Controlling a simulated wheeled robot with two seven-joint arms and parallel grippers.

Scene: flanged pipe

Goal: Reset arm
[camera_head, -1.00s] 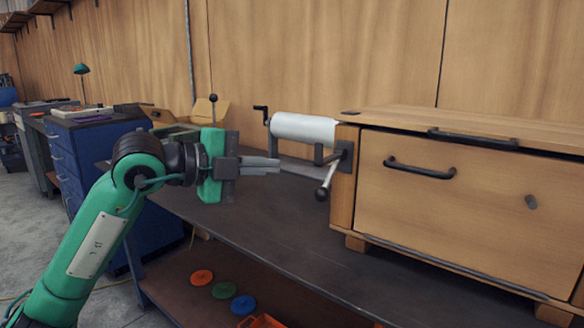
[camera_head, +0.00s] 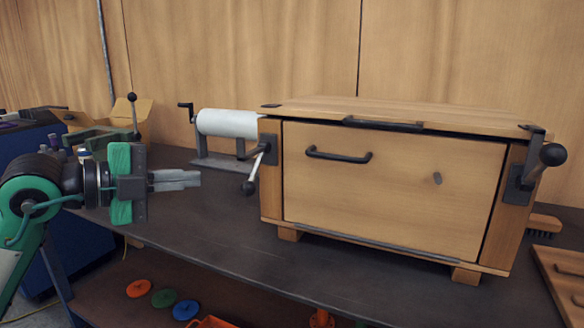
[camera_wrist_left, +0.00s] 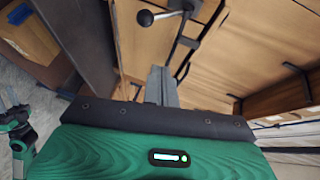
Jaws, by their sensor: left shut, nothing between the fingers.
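My left gripper (camera_head: 200,179) comes in from the left in the head view. Its grey fingers are shut and empty, pointing right, above the dark workbench (camera_head: 215,225). It is left of the wooden chest (camera_head: 385,185) and apart from it. In the left wrist view my left gripper (camera_wrist_left: 162,72) shows its fingers together, with a black ball-ended lever (camera_wrist_left: 147,18) beyond them.
The chest has a black front handle (camera_head: 338,156) and a lever on each side. A white roll (camera_head: 228,123) with a crank stands behind. An open cardboard box (camera_head: 118,120) is at the back left. Coloured discs (camera_head: 164,297) lie on the lower shelf. A wooden board (camera_head: 562,275) is at right.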

